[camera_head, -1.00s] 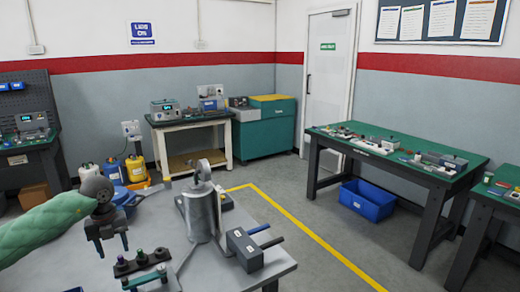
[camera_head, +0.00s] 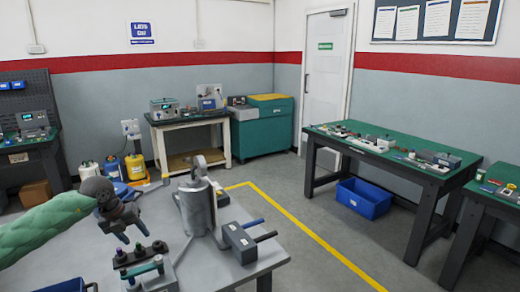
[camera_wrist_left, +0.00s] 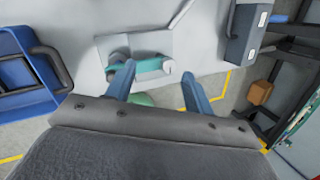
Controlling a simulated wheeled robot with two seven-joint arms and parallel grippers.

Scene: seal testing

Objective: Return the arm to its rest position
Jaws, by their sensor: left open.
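My left arm, in a green quilted sleeve (camera_head: 45,228), comes in from the left in the head view. My left gripper (camera_head: 134,238) hangs over the left part of the grey table (camera_head: 215,270), fingers pointing down and to the right. Its two fingers stand apart and hold nothing. In the left wrist view the open fingers (camera_wrist_left: 158,85) show above a fixture with a teal bar (camera_wrist_left: 140,66). That fixture also shows in the head view (camera_head: 148,268), below the gripper. My right gripper is not in view.
A metal cylinder (camera_head: 197,207) on legs and a grey box with two handles (camera_head: 240,243) stand on the table. A black block with knobs (camera_head: 138,254) and a blue bin (camera_head: 70,286) are near the gripper. A workbench (camera_head: 385,148) stands at the right.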

